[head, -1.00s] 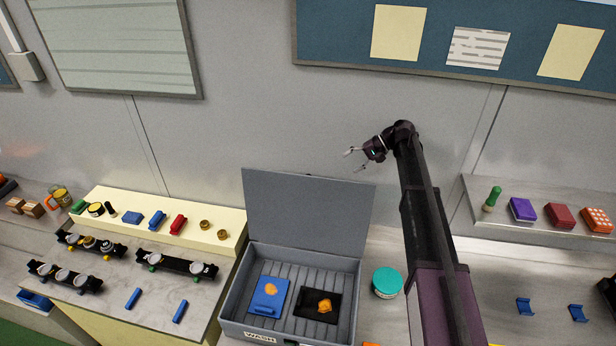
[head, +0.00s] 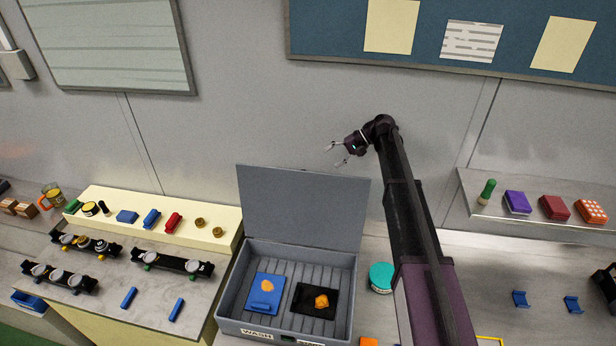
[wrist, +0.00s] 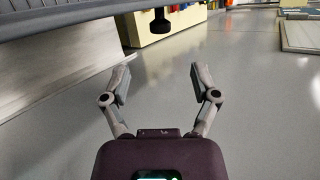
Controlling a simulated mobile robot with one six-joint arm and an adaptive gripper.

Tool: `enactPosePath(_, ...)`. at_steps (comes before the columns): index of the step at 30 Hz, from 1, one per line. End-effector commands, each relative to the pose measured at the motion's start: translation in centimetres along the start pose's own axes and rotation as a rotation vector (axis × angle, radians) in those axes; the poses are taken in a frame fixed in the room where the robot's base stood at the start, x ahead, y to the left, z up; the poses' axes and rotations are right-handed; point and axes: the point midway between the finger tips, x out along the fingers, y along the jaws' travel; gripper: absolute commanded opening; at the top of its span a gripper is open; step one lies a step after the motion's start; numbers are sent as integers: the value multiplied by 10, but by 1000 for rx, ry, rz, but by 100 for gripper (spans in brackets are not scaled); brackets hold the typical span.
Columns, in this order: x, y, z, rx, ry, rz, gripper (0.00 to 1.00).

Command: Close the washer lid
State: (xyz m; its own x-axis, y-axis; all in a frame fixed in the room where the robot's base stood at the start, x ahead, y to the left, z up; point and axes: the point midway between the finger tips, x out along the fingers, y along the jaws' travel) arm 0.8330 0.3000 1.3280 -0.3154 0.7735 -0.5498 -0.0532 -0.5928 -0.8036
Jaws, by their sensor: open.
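The grey washer (head: 228,300) stands on the bench with the word WASH on its front. Its flat grey lid (head: 303,208) is up, nearly upright at the back. Inside the box lie a blue part (head: 262,303) and a black part (head: 305,304), each with an orange patch on it. My gripper (head: 335,154) is open and empty, above and behind the top edge of the lid, towards its right side. In the wrist view my open gripper (wrist: 158,85) has nothing between its fingers. A grey slab edge crosses the top of that view; I cannot tell if it is the lid.
A teal round container (head: 381,277) stands just right of the washer. Left of it are a cream shelf (head: 180,233) with small parts and black racks (head: 172,263). A right shelf (head: 540,222) holds a green-topped tool and coloured blocks.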

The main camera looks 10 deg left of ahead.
Motion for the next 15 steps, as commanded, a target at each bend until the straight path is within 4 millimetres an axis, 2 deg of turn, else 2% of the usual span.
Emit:
enactPosePath(1, 9, 3, 0, -1, -1, 0, 78)
enactPosePath(15, 74, 4, -1, -1, 0, 0, 78)
